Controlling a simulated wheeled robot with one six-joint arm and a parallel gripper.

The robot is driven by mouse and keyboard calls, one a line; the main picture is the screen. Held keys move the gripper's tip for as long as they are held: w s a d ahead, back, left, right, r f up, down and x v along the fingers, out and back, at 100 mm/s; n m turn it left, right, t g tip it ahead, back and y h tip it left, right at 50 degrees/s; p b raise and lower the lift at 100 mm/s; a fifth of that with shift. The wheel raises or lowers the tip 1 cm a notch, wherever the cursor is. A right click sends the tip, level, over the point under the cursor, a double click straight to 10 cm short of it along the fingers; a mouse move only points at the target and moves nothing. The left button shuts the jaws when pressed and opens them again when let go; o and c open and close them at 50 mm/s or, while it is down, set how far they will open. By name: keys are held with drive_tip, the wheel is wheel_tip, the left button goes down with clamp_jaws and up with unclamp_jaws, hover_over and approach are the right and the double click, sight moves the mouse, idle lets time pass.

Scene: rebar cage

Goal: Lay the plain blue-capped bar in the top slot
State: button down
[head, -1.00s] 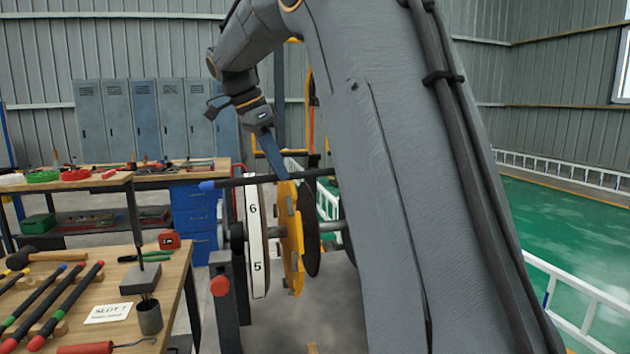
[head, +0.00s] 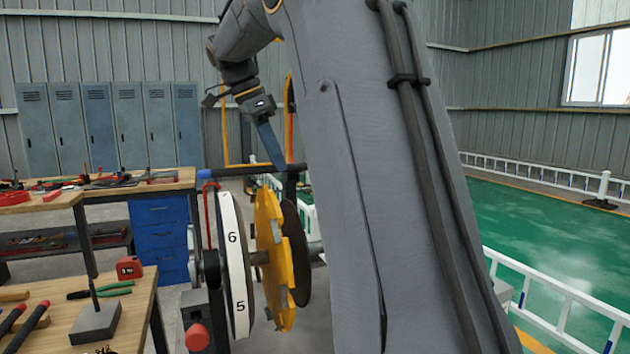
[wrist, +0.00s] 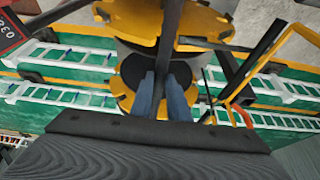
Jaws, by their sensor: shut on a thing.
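My gripper (head: 279,165) is shut on a dark bar (head: 240,171) with a blue cap (head: 205,174) at its left end. The bar lies nearly level, just above the slotted wheel in the head view. In the wrist view the bar (wrist: 171,30) runs away from between my blue fingers, over yellow plates (wrist: 125,18). I cannot tell whether the bar touches a slot; the bar's right end is partly hidden by my arm.
A wooden bench (head: 55,318) at lower left holds a grey block (head: 95,321), green-handled pliers (head: 105,290), a red tape measure (head: 129,267) and bars. A red knob (head: 197,337) stands out before the wheel. White railings (head: 550,300) and green floor lie right.

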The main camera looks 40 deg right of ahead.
drive_tip(key=d, duration=0.3)
drive_tip(key=s+d+p, duration=0.1)
drive_tip(key=d, duration=0.2)
drive_tip(key=s+d+p, duration=0.1)
drive_tip(key=d, duration=0.2)
drive_tip(key=shift+s+d, duration=0.25)
drive_tip(key=shift+d, duration=0.1)
wheel_tip(320, 180, down, 2)
drive_tip(key=shift+a+p, duration=0.15)
drive_tip(key=shift+p, duration=0.2)
drive_tip(key=shift+f+p, duration=0.6)
drive_tip(key=shift+f, duration=1.85)
drive_tip(key=c, duration=2.1)
unclamp_jaws()
drive_tip(key=shift+f, duration=0.2)
drive_tip(key=o, duration=0.4)
drive_tip(key=b+v, duration=0.3)
drive_tip(key=v, duration=0.9)
drive_tip(key=shift+w+a+r, duration=0.1)
